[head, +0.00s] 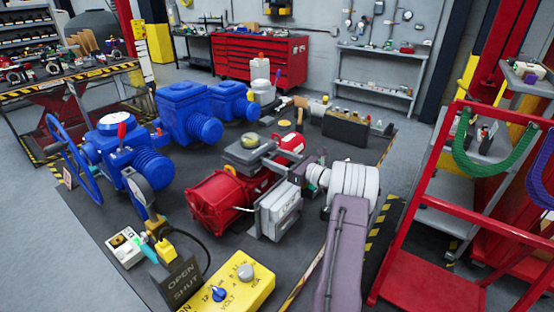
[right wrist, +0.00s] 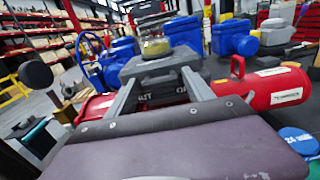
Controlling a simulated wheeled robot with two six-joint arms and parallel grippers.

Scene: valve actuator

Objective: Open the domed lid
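The domed lid (head: 246,155) is a grey block with a small yellow-green dome on top. It sits on the red actuator (head: 218,195) in the middle of the mat and looks closed. In the right wrist view the lid (right wrist: 158,66) is straight ahead, its dome facing up. My right gripper (head: 268,158) reaches in from the right to the lid's near side. In the right wrist view its two grey fingers (right wrist: 158,80) are apart, with dark lettered housing showing between them. I cannot tell whether the fingertips touch the lid. My left gripper is not in view.
Blue valve actuators (head: 182,105) stand behind and left. A grey box (head: 280,210) is below my right gripper. A red cylinder (right wrist: 268,88) lies to the right in the wrist view. A yellow control box (head: 232,285) is in front; a red cart frame (head: 430,285) is at right.

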